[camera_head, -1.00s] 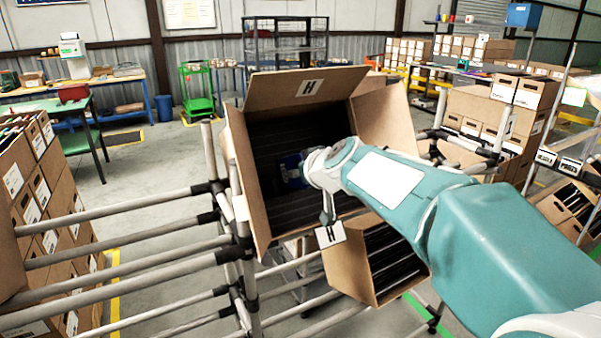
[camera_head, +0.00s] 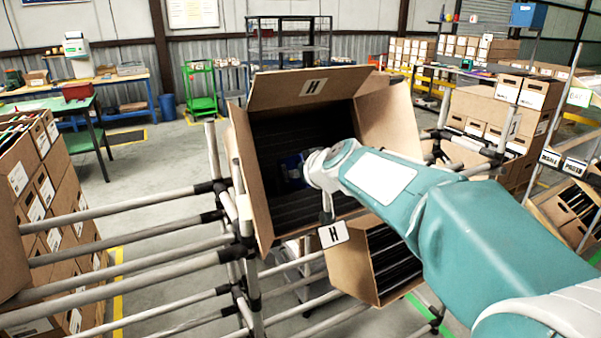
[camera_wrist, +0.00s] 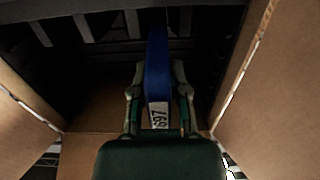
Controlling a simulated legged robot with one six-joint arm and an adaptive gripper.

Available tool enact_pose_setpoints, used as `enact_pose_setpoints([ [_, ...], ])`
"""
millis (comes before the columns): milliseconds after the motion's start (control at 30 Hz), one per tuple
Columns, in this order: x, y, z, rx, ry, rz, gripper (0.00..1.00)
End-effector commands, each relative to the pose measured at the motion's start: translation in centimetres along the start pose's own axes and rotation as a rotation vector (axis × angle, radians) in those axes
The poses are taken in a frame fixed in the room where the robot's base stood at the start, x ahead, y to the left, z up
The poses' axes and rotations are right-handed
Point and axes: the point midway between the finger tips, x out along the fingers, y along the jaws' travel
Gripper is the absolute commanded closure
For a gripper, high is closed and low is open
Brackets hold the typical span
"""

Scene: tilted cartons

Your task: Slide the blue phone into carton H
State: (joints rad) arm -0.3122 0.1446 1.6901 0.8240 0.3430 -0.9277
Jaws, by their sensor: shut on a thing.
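Carton H (camera_head: 270,75) is an open, tilted brown box on a pipe rack, with an "H" label on its raised flap and black slotted dividers inside. It also shows around the wrist view (camera_wrist: 262,60). My gripper (camera_wrist: 160,85) is shut on the blue phone (camera_wrist: 157,62), one finger on each side. The phone stands on edge, with a white label reading "697" at its near end. Its far end points to the dark dividers at the back of the carton; whether it touches them I cannot tell. In the head view, a little of the blue phone (camera_head: 292,165) shows inside the opening.
A second tilted carton (camera_head: 355,272) with dark slots sits below. Pipe rails (camera_head: 120,211) run to the left, beside stacked cartons (camera_head: 45,190). The carton's side flap (camera_head: 388,120) stands close to my arm on the right.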

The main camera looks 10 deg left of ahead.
Motion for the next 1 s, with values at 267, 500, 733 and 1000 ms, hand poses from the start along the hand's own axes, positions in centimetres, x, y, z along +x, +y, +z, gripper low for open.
enact_pose_setpoints([
  [267, 0.8, 0.0, 0.0, 0.0, 0.001, 0.0, 1.0],
  [500, 1.6, 0.0, 0.1, -0.001, 0.0, -0.001, 1.0],
  [733, 2.2, -0.1, 0.2, -0.001, 0.0, 0.0, 1.0],
  [1000, 3.0, 0.0, 0.3, 0.0, 0.001, 0.0, 1.0],
])
